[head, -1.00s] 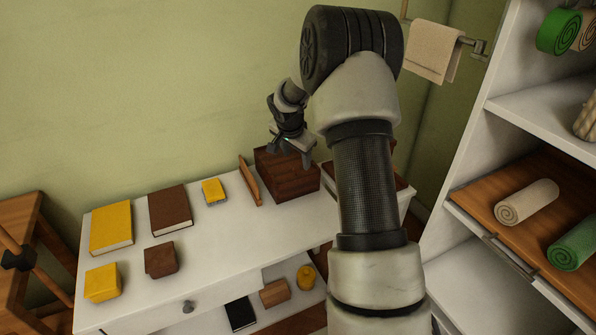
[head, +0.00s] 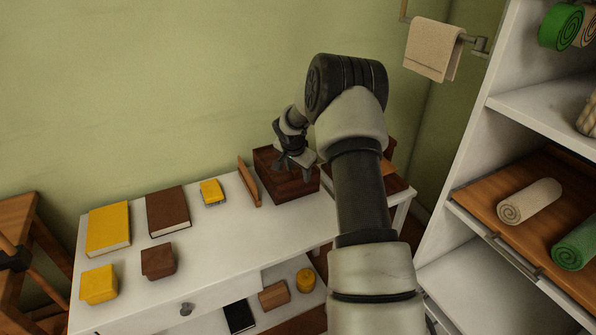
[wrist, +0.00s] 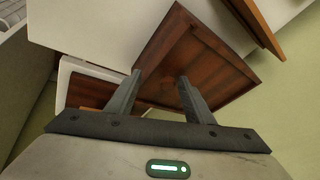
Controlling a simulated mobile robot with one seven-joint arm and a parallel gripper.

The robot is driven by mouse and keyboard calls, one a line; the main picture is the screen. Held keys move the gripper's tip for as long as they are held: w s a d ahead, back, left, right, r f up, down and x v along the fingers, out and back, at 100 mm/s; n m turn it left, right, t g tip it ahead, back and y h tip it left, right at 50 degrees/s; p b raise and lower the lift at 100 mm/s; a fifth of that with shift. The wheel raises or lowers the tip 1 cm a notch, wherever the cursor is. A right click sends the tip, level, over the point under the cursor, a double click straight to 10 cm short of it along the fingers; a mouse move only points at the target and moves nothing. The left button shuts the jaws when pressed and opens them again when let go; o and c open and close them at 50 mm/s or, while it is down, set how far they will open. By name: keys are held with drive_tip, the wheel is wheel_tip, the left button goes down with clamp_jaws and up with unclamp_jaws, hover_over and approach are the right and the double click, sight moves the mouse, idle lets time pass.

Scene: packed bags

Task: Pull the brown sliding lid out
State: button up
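A dark brown wooden box (head: 290,186) stands at the right part of the white table, and its brown top (wrist: 205,60) fills the middle of the wrist view. The top looks recessed inside a thin rim, with a small dark mark near one corner; I cannot clearly tell the sliding lid from the box's inside. My gripper (wrist: 160,78) is open, its two fingers apart over the brown top near the box's edge. Nothing shows between the fingers. In the head view my gripper (head: 297,164) is low over the box; contact cannot be told.
A thin upright brown board (head: 249,183) stands close left of the box. A brown book (head: 168,211), yellow book (head: 108,229) and small blocks lie farther left. Another brown container (head: 396,184) is partly behind my arm. A white shelf unit (head: 515,110) rises at the right.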

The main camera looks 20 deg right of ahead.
drive_tip(key=c, duration=0.7)
drive_tip(key=shift+s, duration=0.35)
drive_tip(key=shift+c, duration=0.3)
drive_tip(key=shift+s+f+b, duration=0.15)
drive_tip(key=shift+s+b, duration=0.45)
drive_tip(key=shift+s, duration=0.75)
drive_tip(key=shift+s+f+b, duration=0.1)
drive_tip(key=shift+s+b, duration=0.5)
drive_tip(key=shift+s, duration=0.7)
drive_tip(key=shift+c, duration=0.2)
drive_tip(key=shift+s+d+b, duration=0.15)
drive_tip(key=shift+s+b, duration=0.95)
drive_tip(key=shift+s, duration=1.95)
drive_tip(key=shift+s+d+r, duration=0.1)
drive_tip(key=shift+s+r, duration=0.05)
drive_tip(key=shift+s, duration=1.45)
drive_tip(key=shift+c, duration=0.5)
drive_tip(key=shift+s, duration=0.7)
clamp_jaws()
drive_tip(key=s, duration=0.6)
drive_tip(key=shift+s, duration=0.3)
drive_tip(key=shift+d+r, duration=0.1)
